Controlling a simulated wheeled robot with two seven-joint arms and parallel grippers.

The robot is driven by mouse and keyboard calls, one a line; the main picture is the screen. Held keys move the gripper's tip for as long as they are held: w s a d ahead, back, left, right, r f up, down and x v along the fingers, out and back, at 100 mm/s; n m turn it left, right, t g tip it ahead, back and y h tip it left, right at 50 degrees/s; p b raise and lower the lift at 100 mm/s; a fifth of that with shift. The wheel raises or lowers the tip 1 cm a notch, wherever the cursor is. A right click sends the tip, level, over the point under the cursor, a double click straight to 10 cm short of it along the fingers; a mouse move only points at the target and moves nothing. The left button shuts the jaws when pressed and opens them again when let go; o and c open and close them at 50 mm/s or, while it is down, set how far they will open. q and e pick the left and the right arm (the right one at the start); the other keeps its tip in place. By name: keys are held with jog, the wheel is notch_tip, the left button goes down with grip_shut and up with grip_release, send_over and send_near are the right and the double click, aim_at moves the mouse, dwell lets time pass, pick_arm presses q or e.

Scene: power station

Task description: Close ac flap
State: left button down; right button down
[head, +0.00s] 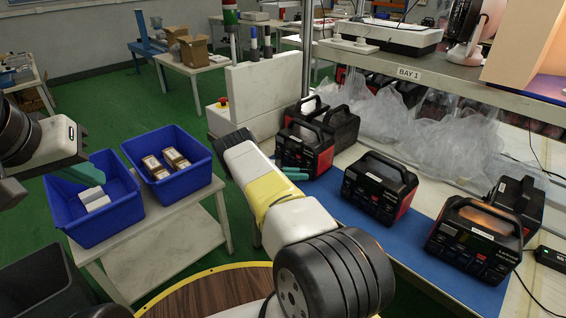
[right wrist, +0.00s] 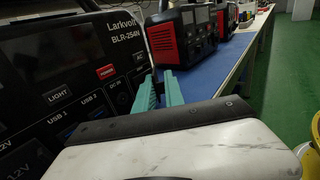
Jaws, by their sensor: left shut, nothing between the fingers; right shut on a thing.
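My right gripper (head: 294,173) is at this station's front. Its teal fingers (right wrist: 160,92) are shut by the panel's right side, below the AC marking. They hide what is between them, and I cannot make out the AC flap. My left gripper (head: 82,173) is shut and empty above the left blue bin (head: 104,225), away from the station.
More power stations (head: 378,187) (head: 476,240) stand along the blue mat (head: 345,215). Clear plastic bags (head: 440,140) lie behind them under the shelf. A second blue bin (head: 178,190) with small boxes stands on the white side table (head: 165,255). Green floor lies open beyond.

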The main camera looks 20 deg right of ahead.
jog(key=shift+s, duration=0.1)
jog(key=c, duration=1.5)
grip_release()
jog(key=shift+r, duration=0.1)
jog(key=shift+n+t, duration=0.3)
jog(key=shift+t, duration=0.1)
